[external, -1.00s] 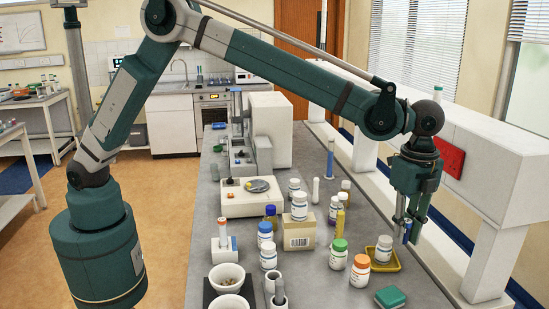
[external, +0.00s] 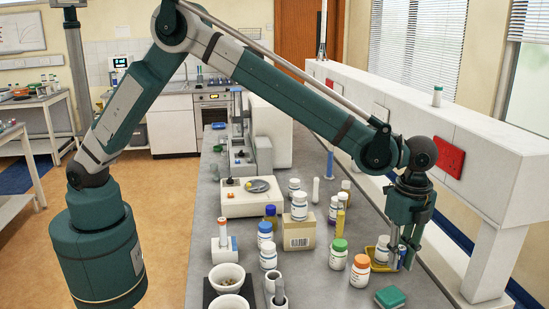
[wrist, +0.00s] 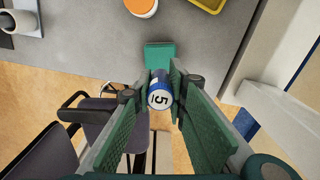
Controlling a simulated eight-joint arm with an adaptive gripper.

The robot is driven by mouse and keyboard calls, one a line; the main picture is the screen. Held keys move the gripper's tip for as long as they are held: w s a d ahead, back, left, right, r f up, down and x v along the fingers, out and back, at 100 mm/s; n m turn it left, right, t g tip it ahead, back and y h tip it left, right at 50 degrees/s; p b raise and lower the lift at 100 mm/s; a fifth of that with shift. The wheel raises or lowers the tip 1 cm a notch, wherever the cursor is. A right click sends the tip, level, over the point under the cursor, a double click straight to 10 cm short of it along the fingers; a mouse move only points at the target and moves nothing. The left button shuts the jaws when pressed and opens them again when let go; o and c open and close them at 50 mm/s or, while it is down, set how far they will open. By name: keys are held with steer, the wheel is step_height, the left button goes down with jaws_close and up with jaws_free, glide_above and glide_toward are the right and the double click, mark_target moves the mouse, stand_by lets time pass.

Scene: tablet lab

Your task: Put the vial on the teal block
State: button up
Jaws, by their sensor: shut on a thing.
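The teal block (external: 390,297) lies on the grey bench near its right edge. It also shows in the wrist view (wrist: 159,54), just beyond my fingertips. My gripper (external: 402,264) is shut on the vial, a small tube with a blue top and a white end marked 5 (wrist: 160,97). In the wrist view the vial sits between both fingers. In the external view the vial (external: 403,255) is mostly hidden by the fingers. My gripper is above the bench, behind the block and slightly to its right.
A yellow tray (external: 374,262) with a white jar is just left of my gripper. An orange-capped bottle (external: 360,271) and a green-capped bottle (external: 338,254) stand left of the tray. The bench's edge is close on the right. The bench around the block looks clear.

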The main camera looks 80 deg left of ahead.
glide_above(391, 294)
steer(key=shift+f, duration=2.95)
steer(key=shift+f, duration=0.1)
steer(key=shift+f+p, duration=0.3)
steer(key=shift+f, duration=1.45)
steer(key=shift+f, duration=0.2)
steer(key=o, duration=0.8)
steer(key=shift+r, duration=0.2)
step_height(391, 294, up, 12)
steer(key=shift+b, duration=0.3)
steer(key=shift+a+r, duration=0.1)
steer(key=shift+a, duration=0.05)
